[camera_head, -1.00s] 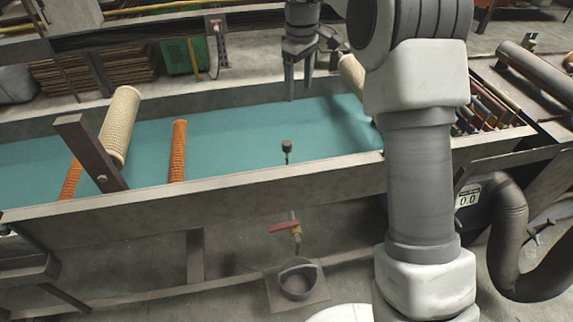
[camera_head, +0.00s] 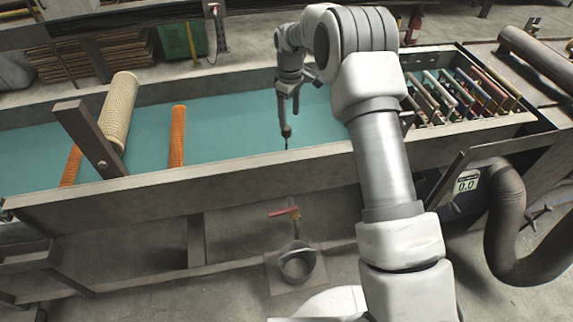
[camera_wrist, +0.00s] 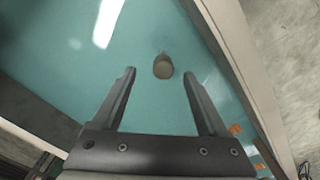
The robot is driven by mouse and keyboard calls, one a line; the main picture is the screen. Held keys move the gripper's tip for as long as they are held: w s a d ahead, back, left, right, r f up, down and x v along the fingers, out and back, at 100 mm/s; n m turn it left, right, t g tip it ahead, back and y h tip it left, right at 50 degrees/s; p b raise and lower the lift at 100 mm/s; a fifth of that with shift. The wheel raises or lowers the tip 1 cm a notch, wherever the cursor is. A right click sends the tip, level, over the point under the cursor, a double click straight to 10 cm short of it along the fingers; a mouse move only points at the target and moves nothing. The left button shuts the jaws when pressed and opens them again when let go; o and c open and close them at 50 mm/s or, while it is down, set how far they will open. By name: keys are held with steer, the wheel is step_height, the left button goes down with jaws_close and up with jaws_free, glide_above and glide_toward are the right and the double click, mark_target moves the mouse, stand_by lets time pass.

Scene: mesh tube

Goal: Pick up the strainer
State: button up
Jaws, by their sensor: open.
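A small dark piece with a round head and thin stem (camera_head: 286,131), apparently the strainer, stands in the teal trough near its front wall. My gripper (camera_head: 287,114) is open, points down and is right above the piece in the head view. Its two fingers (camera_wrist: 160,73) are apart and hold nothing. Whether the fingertips reach down to the head's height, I cannot tell.
The trough's grey front wall (camera_head: 230,178) runs close by. A beige mesh roller (camera_head: 118,108), a leaning grey post (camera_head: 90,138) and an orange roller (camera_head: 177,136) are to the left. Several coloured rods (camera_head: 465,95) are at the right.

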mark_target(287, 129)
steer(key=f, duration=0.3)
steer(key=a+f, duration=0.1)
steer(key=f, duration=0.1)
steer(key=shift+s+p, duration=0.1)
steer(key=shift+p, duration=0.2)
steer(key=shift+f, duration=0.5)
jaws_close()
stand_by(0.7)
